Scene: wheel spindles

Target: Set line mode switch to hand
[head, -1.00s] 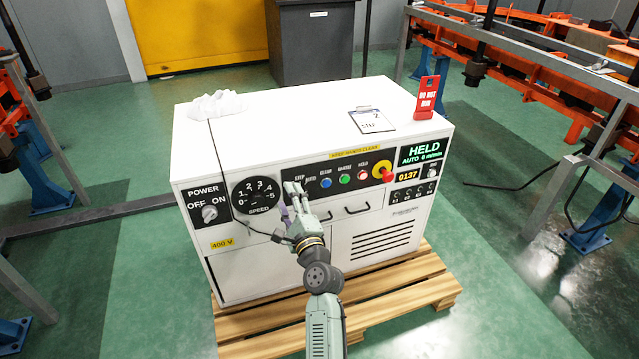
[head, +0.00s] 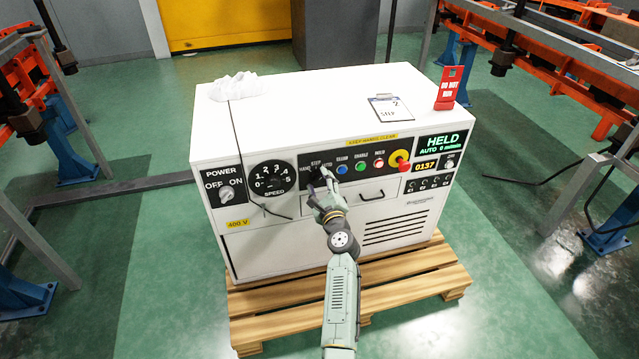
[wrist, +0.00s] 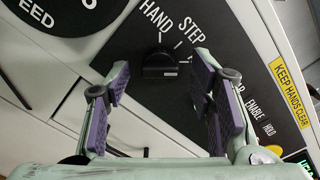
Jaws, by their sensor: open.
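The line mode switch is a black rotary knob (wrist: 160,68) on the black panel strip, labelled HAND, STEP and AUTO. In the wrist view it lies just beyond and between my open fingers, with HAND to its upper left and STEP to its upper right. My gripper (wrist: 165,108) is open, with purple pads on both sides, and appears apart from the knob. In the head view my gripper (head: 323,184) is in front of the panel and partly hides the knob. The green display (head: 442,144) reads HELD, AUTO, 0 m/min.
Right of the switch are blue, green and red buttons (head: 379,163) and a red stop button (head: 403,166) on yellow. The speed dial (head: 271,178) and power switch (head: 226,194) are to the left. A thin black cable (head: 232,140) hangs down the cabinet front.

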